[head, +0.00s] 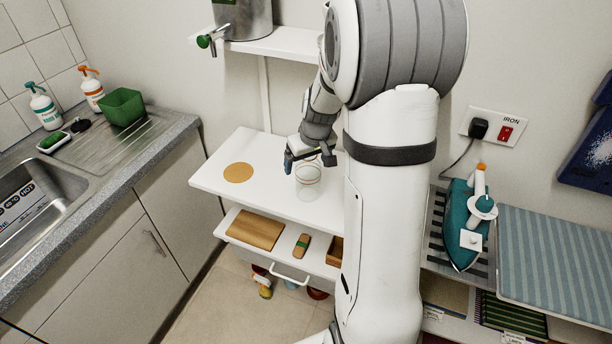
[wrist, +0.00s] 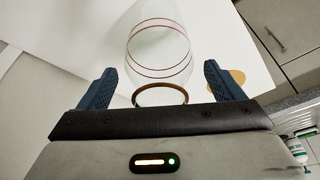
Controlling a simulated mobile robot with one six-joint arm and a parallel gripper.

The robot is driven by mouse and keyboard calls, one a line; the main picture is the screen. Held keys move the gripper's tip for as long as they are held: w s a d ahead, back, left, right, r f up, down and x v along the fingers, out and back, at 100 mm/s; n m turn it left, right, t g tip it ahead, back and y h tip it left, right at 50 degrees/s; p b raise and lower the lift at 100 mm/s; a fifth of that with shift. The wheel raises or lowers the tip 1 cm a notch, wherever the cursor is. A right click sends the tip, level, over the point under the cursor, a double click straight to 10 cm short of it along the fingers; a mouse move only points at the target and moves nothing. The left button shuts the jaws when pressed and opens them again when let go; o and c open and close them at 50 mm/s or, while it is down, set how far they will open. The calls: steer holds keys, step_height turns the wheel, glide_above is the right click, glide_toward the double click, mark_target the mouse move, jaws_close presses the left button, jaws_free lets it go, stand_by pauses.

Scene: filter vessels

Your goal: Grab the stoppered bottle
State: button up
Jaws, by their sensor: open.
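A clear glass vessel (head: 309,188) stands on the white table (head: 218,182), under my gripper (head: 308,160). In the wrist view the glass (wrist: 158,45) has thin red lines around it and a brown ring at its near end, and it lies between and beyond my fingers. My gripper (wrist: 160,82) is open, with a blue finger on each side and a gap on both sides of the ring. I cannot make out a stopper, so I cannot tell whether this is the stoppered bottle.
A round cork-coloured mat (head: 238,172) lies left on the table. Below, an open drawer (head: 290,263) holds a wooden board (head: 255,231) and a small brush-like item (head: 301,246). A metal tank with a tap (head: 207,40) sits on the shelf above. An iron (head: 464,225) stands at right.

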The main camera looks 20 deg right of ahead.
steer(key=shift+c, duration=0.5)
steer(key=c, duration=1.7)
